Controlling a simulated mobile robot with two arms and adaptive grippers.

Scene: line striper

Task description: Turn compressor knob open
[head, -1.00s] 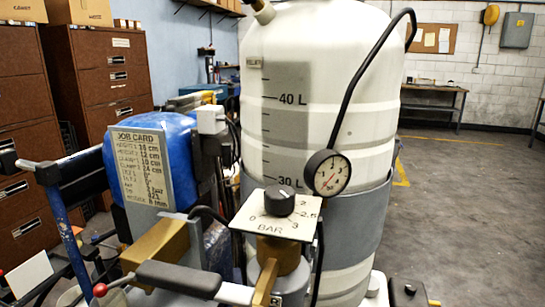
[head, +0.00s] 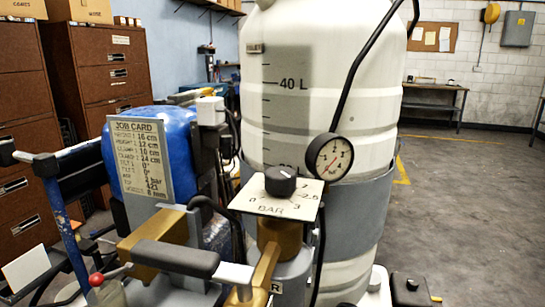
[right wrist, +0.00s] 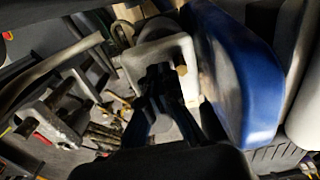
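A black round knob (head: 280,181) sits on a tilted white plate marked BAR (head: 262,207), with a printed scale up to 3. I cannot tell its exact setting. A round pressure gauge (head: 330,157) with a red needle hangs just behind, in front of the large white tank (head: 330,110). The blue compressor tank (head: 135,155) stands at left with a white block (head: 211,111) beside it. Neither gripper shows in the head view. In the right wrist view my right gripper (right wrist: 166,76) has its dark fingertips close together, in front of a white block (right wrist: 158,57) beside a blue surface (right wrist: 232,75).
A job card (head: 141,160) stands before the blue tank. A handle with a dark grip (head: 175,258) and a red ball (head: 96,279) lie in front. Brown drawer cabinets (head: 110,75) stand at left. The floor at right (head: 460,200) is largely open.

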